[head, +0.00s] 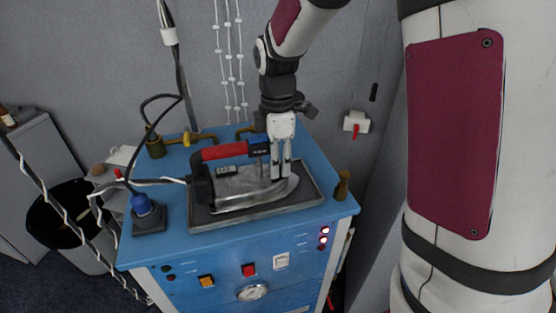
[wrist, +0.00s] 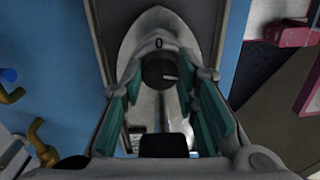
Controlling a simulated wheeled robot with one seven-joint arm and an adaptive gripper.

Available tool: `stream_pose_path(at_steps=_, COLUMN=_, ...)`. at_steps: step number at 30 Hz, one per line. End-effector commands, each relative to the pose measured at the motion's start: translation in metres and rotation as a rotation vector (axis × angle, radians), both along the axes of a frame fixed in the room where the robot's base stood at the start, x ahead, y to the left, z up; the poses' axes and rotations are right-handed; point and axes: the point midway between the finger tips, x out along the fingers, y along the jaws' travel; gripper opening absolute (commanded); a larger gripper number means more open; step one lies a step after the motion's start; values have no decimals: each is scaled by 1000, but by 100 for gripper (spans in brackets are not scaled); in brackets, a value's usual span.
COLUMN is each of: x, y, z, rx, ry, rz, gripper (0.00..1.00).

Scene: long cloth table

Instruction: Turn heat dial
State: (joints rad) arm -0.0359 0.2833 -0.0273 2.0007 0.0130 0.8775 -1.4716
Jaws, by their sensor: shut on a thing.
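The iron (head: 240,187) lies flat on a dark tray on the blue cabinet, with a red and black handle (head: 224,151). Its heat dial (wrist: 160,72) is a round dark knob on the iron's upper face in the wrist view, with a pale pointer mark toward the right. A "0" is printed on the body just beyond it. My gripper (wrist: 160,77) points down over the front of the iron, its teal-padded fingers on both sides of the dial and shut on it. In the head view my gripper (head: 281,172) hides the dial.
The dark tray (head: 205,219) rims the iron. A blue-topped knob (head: 142,205) stands at the left, a brass piece (head: 342,185) at the right. Brass pipes (head: 190,139) run behind. The cabinet front has switches and a gauge (head: 252,292).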

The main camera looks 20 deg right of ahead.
Motion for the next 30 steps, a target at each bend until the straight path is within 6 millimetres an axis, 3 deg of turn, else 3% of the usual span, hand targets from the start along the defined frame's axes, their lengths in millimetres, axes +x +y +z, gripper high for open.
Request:
stream_pose_path(at_steps=6, x=-1, y=0, z=0, rx=-1, ry=2, rz=-1, gripper=0)
stream_pose_path(at_steps=7, x=-1, y=0, z=0, rx=-1, ry=2, rz=-1, gripper=30)
stream_pose_path(at_steps=9, x=-1, y=0, z=0, rx=-1, ry=2, rz=0, gripper=46)
stream_pose_path(at_steps=10, x=-1, y=0, z=0, rx=-1, ry=2, rz=0, gripper=49)
stream_pose_path(at_steps=22, x=1, y=0, z=7, rx=0, ry=-1, rz=0, gripper=49)
stream_pose_path(at_steps=30, x=2, y=0, z=56, rx=0, ry=-4, rz=1, gripper=49)
